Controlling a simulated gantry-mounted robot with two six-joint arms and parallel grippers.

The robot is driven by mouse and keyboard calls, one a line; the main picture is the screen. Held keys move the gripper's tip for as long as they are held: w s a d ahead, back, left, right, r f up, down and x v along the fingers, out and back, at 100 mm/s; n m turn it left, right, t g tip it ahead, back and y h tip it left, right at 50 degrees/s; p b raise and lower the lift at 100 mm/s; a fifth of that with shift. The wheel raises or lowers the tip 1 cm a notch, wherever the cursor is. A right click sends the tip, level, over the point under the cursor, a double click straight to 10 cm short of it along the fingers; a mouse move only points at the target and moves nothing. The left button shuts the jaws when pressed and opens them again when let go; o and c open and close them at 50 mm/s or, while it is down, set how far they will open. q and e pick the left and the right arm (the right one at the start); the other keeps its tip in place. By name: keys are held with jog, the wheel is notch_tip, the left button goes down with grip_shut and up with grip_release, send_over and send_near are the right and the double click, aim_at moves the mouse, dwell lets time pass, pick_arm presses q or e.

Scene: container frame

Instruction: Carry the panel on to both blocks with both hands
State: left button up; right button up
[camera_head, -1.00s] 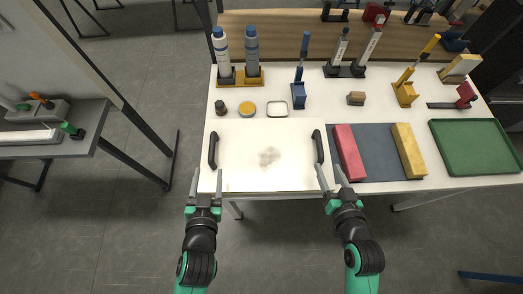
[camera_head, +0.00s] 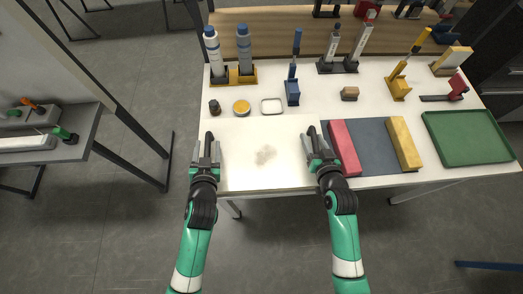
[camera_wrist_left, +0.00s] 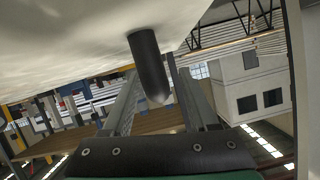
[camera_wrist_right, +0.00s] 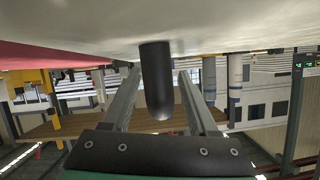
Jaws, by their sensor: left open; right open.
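The white panel (camera_head: 252,171) lies flat on the table, with a dark smudge in its middle and a black handle at each side. Its left handle (camera_head: 209,137) shows between the fingers of my open left gripper (camera_head: 207,150); it also shows in the left wrist view (camera_wrist_left: 149,66). Its right handle (camera_head: 312,131) stands between the fingers of my open right gripper (camera_head: 317,148), with a gap on both sides in the right wrist view (camera_wrist_right: 156,80). The red block (camera_head: 344,148) and the yellow block (camera_head: 404,143) lie on a dark grey mat (camera_head: 374,150) right of the panel.
Behind the panel stand bottles (camera_head: 245,54) in a yellow holder, a dark jar (camera_head: 214,107), a yellow tin (camera_head: 241,107), a white dish (camera_head: 272,106) and a blue stand (camera_head: 292,93). A green tray (camera_head: 467,137) lies at the right.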

pick_arm(q)
grip_shut()
pick_arm(e)
grip_shut()
dwell(1.1)
